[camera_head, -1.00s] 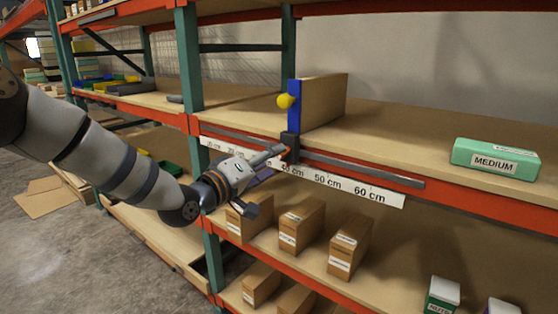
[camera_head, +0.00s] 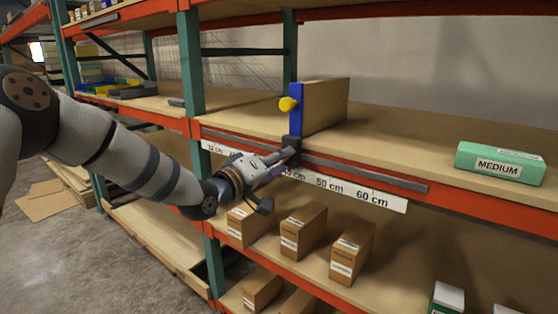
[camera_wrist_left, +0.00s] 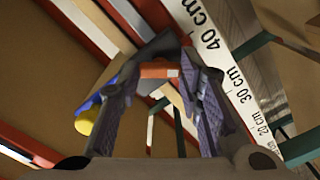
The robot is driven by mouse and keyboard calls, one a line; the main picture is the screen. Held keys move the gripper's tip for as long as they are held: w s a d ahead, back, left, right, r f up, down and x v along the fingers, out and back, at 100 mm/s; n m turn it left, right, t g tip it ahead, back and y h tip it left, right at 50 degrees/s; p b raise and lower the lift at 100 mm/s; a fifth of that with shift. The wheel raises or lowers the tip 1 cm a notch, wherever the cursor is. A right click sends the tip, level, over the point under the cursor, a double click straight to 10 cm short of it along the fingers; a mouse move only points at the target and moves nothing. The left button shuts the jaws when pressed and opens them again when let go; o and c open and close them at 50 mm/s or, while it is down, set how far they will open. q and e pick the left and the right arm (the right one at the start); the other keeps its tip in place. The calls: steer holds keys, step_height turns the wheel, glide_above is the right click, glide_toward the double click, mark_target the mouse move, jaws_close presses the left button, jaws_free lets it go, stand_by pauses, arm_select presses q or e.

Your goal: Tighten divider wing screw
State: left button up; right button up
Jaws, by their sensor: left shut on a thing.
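The divider (camera_head: 324,103) is a brown panel with a blue front edge (camera_head: 296,110) and a yellow knob (camera_head: 288,104). It stands upright on the upper shelf, with a dark clamp block (camera_head: 293,146) at its foot on the grey rail. My left gripper (camera_head: 287,154) is at the front of this block. In the left wrist view, an orange-red wing screw (camera_wrist_left: 158,72) sits between the gripper's two fingers, which are shut on it. In the head view the fingers hide the screw. The yellow knob also shows in the wrist view (camera_wrist_left: 85,122). My right gripper is out of view.
A centimetre scale strip (camera_head: 345,188) runs along the orange shelf beam below the rail (camera_head: 380,176). A green box marked MEDIUM (camera_head: 500,163) lies on the upper shelf at right. Several brown boxes (camera_head: 303,227) stand on the shelf below. A green upright (camera_head: 191,65) rises left of the divider.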

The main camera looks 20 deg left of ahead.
arm_select(q)
steer(key=shift+r, duration=0.1)
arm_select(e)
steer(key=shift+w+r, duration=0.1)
arm_select(q)
steer(key=shift+m+p, duration=1.4)
steer(key=shift+m, duration=3.6)
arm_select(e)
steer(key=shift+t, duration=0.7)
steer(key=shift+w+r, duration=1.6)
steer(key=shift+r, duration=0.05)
arm_select(q)
steer(key=shift+f, duration=0.2)
steer(key=o, duration=1.2)
steer(key=shift+c, duration=0.2)
steer(key=shift+s, duration=0.1)
